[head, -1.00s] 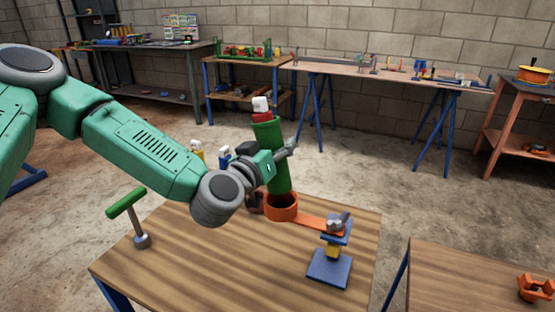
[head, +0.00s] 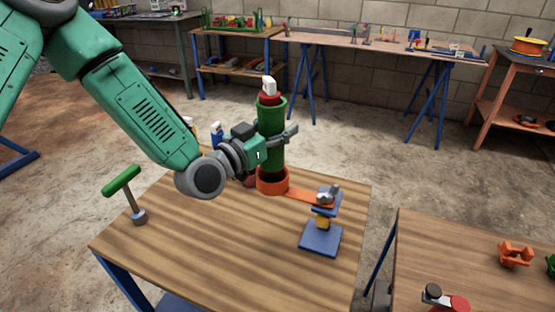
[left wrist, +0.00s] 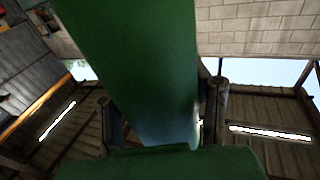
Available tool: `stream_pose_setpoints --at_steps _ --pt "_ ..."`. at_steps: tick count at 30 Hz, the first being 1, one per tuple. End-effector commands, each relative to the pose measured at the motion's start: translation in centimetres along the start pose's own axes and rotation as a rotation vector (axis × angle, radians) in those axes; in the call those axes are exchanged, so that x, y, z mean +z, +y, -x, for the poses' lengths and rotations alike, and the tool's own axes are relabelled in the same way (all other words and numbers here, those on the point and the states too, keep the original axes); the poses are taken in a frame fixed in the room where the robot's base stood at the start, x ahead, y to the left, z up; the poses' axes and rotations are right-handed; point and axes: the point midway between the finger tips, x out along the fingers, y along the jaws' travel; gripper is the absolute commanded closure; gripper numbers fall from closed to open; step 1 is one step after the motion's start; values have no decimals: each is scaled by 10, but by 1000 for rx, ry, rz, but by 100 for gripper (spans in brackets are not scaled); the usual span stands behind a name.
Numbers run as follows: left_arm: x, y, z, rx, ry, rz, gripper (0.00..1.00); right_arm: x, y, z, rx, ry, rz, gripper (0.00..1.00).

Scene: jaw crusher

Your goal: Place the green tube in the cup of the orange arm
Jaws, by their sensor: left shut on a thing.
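The green tube (head: 271,135) stands nearly upright, with a red and white top piece (head: 269,92) at its upper end. My left gripper (head: 285,138) is shut around the tube's middle. In the left wrist view the tube (left wrist: 135,65) fills the centre, close to the camera. The tube's lower end is at the mouth of the orange cup (head: 272,188), over its dark opening. I cannot tell whether it is just above the rim or slightly inside. The orange arm (head: 303,196) runs right from the cup to a blue stand (head: 321,239). My right gripper is not in view.
A green-handled T-shaped tool (head: 125,188) stands on the left of the wooden table (head: 220,245). Blue, white and yellow items stand behind my left wrist, partly hidden. A second table (head: 450,255) at right holds orange and red parts. The front table middle is clear.

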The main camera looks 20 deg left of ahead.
Motion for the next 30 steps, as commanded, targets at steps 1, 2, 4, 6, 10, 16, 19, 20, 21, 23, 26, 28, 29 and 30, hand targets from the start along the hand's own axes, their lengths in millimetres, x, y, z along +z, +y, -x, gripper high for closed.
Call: stream_pose_setpoints --at_steps 1,2,4,6,10,16,19,20,21,23,26,28,29,30 --pt "9 0 0 -1 2 1 94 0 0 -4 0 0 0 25" --pt "13 0 1 -1 3 1 94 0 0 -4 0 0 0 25" --pt "18 0 1 -1 6 0 94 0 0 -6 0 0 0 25" --pt "21 0 1 -1 6 -1 94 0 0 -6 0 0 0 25" --pt "32 1 2 -1 4 -1 94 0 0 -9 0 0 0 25" --pt "57 1 4 -1 6 0 94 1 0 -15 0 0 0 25" --pt "57 1 4 -1 7 0 94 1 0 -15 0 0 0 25" --pt "57 1 4 -1 7 0 94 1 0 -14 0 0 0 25" --pt "56 0 4 -1 7 0 94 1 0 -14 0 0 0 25" --pt "56 0 4 -1 7 0 94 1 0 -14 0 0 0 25" --pt "59 0 4 -1 6 0 94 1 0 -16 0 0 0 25" --pt "60 0 5 -1 2 0 34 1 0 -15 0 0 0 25" --pt "60 0 5 -1 2 0 34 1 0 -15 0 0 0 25" --pt "60 0 4 -1 2 0 34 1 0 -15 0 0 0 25"
